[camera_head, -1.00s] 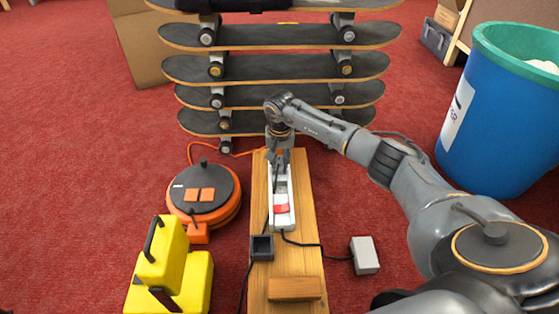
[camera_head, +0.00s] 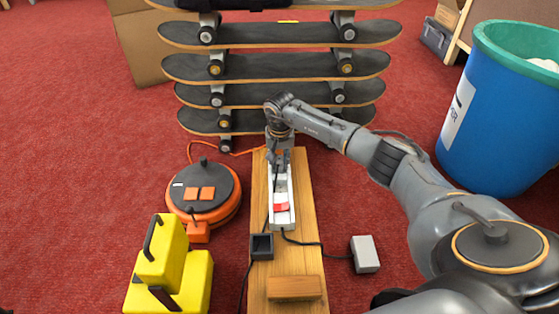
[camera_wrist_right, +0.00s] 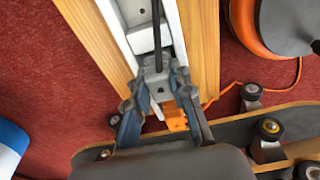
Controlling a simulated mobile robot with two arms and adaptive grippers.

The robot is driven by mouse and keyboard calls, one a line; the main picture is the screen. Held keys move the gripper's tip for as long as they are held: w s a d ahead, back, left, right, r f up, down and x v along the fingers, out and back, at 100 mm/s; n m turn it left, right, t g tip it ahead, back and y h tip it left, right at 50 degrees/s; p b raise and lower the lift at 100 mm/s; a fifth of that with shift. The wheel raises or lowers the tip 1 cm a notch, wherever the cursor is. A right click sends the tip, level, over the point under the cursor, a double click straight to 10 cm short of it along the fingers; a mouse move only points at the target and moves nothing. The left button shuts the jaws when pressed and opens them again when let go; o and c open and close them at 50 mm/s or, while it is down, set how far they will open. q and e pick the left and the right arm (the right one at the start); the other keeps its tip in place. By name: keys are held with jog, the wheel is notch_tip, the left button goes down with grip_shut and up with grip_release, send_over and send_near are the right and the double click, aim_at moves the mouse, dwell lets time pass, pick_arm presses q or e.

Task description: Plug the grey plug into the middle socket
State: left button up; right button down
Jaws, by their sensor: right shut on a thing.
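My right gripper (camera_head: 279,160) is over the far end of a long white socket strip (camera_head: 282,220) with a red switch. In the right wrist view its fingers (camera_wrist_right: 160,98) are shut on the grey plug (camera_wrist_right: 155,84), whose black cable runs up across the strip. The plug is in line with the strip's channel. I cannot tell whether its pins are in a socket, and the fingers hide much of the far sockets. My left gripper is not in view.
The strip lies on a wooden board (camera_head: 307,240) with a wooden block (camera_head: 294,288). A dark box (camera_head: 262,246) and a light grey box (camera_head: 365,254) lie nearby. An orange cable reel (camera_head: 186,216) and yellow case (camera_head: 190,285) stand left, stacked skateboards (camera_head: 275,68) behind, a blue bin (camera_head: 494,130) right.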

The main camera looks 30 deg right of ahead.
jog(key=shift+f, duration=0.15)
dwell(0.4)
jog(key=c, duration=1.1)
grip_release()
